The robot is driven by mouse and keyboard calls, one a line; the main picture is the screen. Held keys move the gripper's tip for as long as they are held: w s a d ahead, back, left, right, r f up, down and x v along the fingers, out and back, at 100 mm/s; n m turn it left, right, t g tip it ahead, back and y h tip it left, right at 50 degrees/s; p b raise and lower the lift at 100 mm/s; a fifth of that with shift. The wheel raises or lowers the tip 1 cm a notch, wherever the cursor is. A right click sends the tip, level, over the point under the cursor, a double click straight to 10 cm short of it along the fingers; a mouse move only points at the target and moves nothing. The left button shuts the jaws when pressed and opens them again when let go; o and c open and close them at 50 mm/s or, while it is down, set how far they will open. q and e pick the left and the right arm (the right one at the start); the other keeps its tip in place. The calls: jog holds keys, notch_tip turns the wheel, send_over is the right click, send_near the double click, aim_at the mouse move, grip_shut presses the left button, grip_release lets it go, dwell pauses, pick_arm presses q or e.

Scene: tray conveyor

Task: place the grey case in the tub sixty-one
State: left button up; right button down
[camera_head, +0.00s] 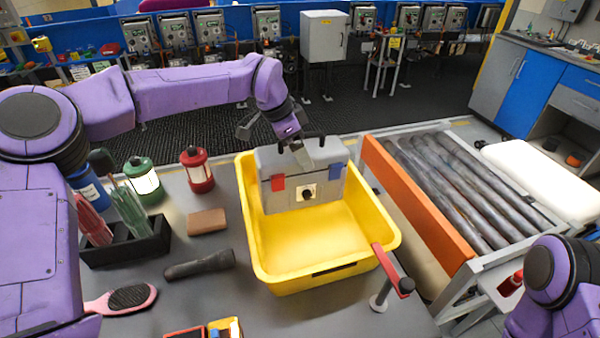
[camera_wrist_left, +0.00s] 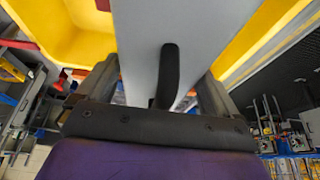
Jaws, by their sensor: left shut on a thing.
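The grey case (camera_head: 330,190) has a red and a blue patch and a pale square plate with a dark knob on its front. It is upright inside the back part of the yellow tub (camera_head: 262,262). I cannot tell whether its base touches the tub floor. No number on the tub is readable. My left gripper (camera_head: 300,150) is at the top of the case, shut on it. In the left wrist view the grey case (camera_wrist_left: 205,30) and its black handle (camera_wrist_left: 168,75) lie between the two fingers. My right gripper is out of view; part of my right arm shows at lower right.
Right of the tub are an orange rail (camera_head: 415,205) and a roller conveyor (camera_head: 450,185). A red-topped post (camera_head: 393,272) stands at the tub's front right corner. Left are a red lantern (camera_head: 197,170), a green lantern (camera_head: 143,181), a brown block (camera_head: 207,221) and a dark handle (camera_head: 200,264).

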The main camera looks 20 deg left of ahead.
pick_arm(q)
notch_tip(320, 180, down, 5)
jog(key=shift+w+r+p, duration=0.1)
jog(key=shift+w+p, duration=0.05)
jog(key=shift+p, duration=0.45)
jog(key=o, duration=1.7)
jog(key=b+v, duration=0.2)
jog(key=v, duration=1)
jog(key=shift+d+b, duration=0.1)
jog(key=shift+b, duration=0.25)
